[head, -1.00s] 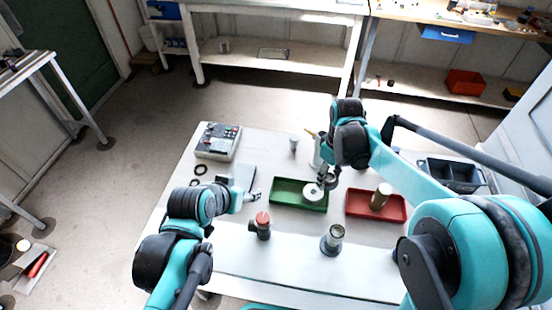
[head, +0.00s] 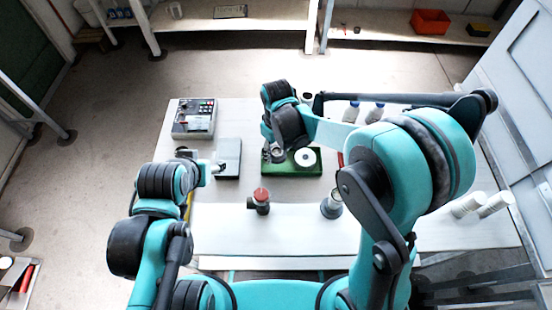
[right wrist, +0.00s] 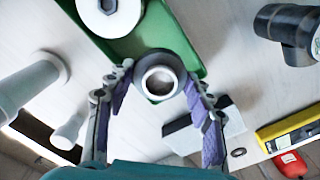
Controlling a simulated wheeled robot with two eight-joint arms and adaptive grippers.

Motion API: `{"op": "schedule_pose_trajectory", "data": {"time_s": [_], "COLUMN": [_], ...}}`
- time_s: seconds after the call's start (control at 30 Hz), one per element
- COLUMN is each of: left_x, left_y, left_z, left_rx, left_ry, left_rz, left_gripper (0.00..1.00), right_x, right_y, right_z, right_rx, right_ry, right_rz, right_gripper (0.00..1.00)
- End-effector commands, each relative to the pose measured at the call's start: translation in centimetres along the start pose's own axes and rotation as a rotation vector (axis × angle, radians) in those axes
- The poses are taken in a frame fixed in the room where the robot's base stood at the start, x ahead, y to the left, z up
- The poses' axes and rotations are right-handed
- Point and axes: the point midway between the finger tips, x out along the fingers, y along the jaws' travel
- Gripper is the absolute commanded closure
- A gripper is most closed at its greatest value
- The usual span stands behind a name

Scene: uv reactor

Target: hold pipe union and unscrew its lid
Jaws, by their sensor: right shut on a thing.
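My right gripper (head: 272,153) is at the left end of the green tray (head: 300,170), beside a white disc (head: 306,157). In the right wrist view its fingers (right wrist: 159,90) are shut on a grey round piece (right wrist: 160,78) with a hollow middle; this may be the pipe union, but I cannot tell for sure. A dark fitting with a red top (head: 261,195) stands upright on the table's front part. A grey cylinder (head: 331,205) stands to its right, partly behind my right arm.
A control box (head: 195,118) with buttons stands at the table's back left. Two bottles (head: 351,112) stand at the back, behind my right arm. In the right wrist view a black pipe piece (right wrist: 290,30) and a yellow item (right wrist: 288,128) lie right of the fingers. The front table strip (head: 300,235) is clear.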

Motion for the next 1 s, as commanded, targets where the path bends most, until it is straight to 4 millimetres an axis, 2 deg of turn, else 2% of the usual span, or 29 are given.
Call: {"op": "schedule_pose_trajectory", "data": {"time_s": [0.13,0.33,0.73,0.77,0.8,1.0], "left_x": [0.4,1.4,1.6,1.6,1.6,1.5], "left_y": [0.0,0.0,0.0,0.0,0.0,0.0], "left_z": [0.2,1.0,1.2,1.1,1.1,1.1], "left_rx": [0.0,0.0,0.0,0.0,0.0,0.0], "left_ry": [0.0,0.0,0.0,0.0,0.0,0.0], "left_rz": [0.0,0.0,0.0,0.0,0.0,0.0], "left_gripper": [0.42,0.42,0.42,0.42,0.42,0.42], "right_x": [1.0,4.0,4.5,4.5,4.4,4.4], "right_y": [-0.2,-0.2,-0.2,-0.2,-0.2,-0.2], "right_z": [-0.2,-0.2,-0.1,-0.1,-0.1,-0.1], "right_rx": [0.001,0.0,0.0,0.0,0.0,0.0], "right_ry": [0.0,0.0,0.0,0.0,0.0,0.0], "right_rz": [0.0,0.0,0.0,0.0,0.0,0.0], "right_gripper": [0.82,0.82,0.82,0.42,0.39,0.39]}}
